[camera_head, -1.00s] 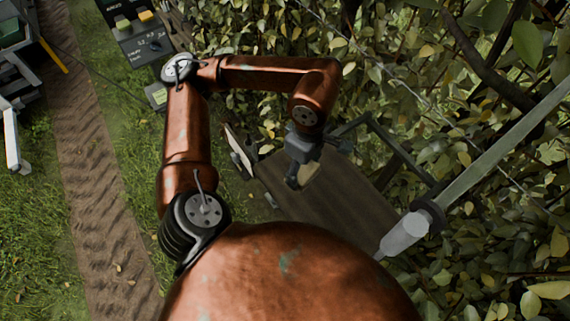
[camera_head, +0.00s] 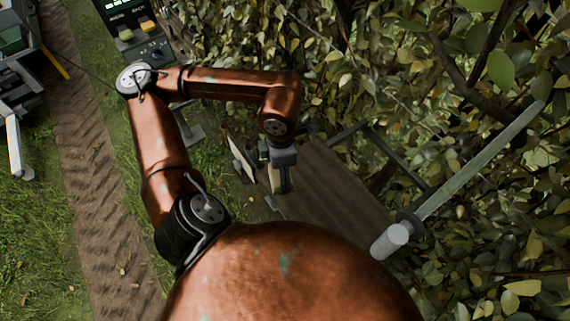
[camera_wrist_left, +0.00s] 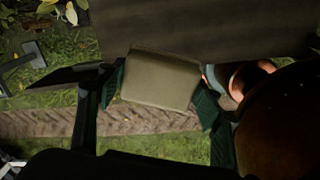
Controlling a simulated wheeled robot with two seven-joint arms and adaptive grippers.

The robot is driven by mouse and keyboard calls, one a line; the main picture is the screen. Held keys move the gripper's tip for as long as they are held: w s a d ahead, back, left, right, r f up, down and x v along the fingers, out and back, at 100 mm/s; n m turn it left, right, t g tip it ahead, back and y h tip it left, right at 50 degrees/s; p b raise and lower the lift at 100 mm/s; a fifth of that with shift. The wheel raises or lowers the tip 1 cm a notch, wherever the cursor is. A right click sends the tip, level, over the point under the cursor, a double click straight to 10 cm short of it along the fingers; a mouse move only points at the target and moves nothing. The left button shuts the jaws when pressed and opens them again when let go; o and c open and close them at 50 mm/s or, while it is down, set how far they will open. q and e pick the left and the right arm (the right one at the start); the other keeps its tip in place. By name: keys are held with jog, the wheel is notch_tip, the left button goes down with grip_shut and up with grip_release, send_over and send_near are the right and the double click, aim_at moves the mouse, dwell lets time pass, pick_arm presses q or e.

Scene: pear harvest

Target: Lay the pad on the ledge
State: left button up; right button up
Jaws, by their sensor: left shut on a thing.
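The pad (camera_wrist_left: 160,78) is a flat, olive-beige block. In the left wrist view it sits between the two dark fingers of my left gripper (camera_wrist_left: 163,95), which is shut on it. In the head view my left gripper (camera_head: 281,184) points down by the left edge of the brown, board-like ledge (camera_head: 340,190). Only a narrow tan strip of the pad (camera_head: 273,179) shows beside the gripper there. In the wrist view the ledge (camera_wrist_left: 200,25) lies along the top, and the pad's upper edge overlaps its border. I cannot tell whether they touch. My right gripper is not in view.
A pale panel (camera_head: 240,152) stands left of the gripper. A long rod with a grey cylindrical end (camera_head: 391,241) crosses the ledge's right side. Dense foliage (camera_head: 480,220) fills the right. A control box (camera_head: 135,30) stands at the upper left, near a dirt track (camera_head: 100,200).

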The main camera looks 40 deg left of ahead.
pick_arm(q)
jog(key=w+a+f, duration=0.1)
jog(key=w+f, duration=0.1)
jog(key=w+a+f+p, duration=0.1)
jog(key=w+f, duration=0.1)
jog(key=w+a+f, duration=0.1)
jog(key=w+f, duration=0.1)
jog(key=shift+w+a+f+p, duration=0.25)
jog(key=shift+a+f+p, duration=0.05)
jog(key=shift+f+p, duration=0.1)
notch_tip(320, 180, down, 3)
jog(key=shift+w+a+p, duration=0.1)
jog(key=shift+w+p, duration=0.05)
jog(key=shift+p, duration=0.6)
jog(key=shift+f, duration=0.2)
jog(key=shift+f, duration=0.1)
jog(key=shift+f+b, duration=0.1)
jog(key=shift+b, duration=0.2)
jog(key=o, duration=1)
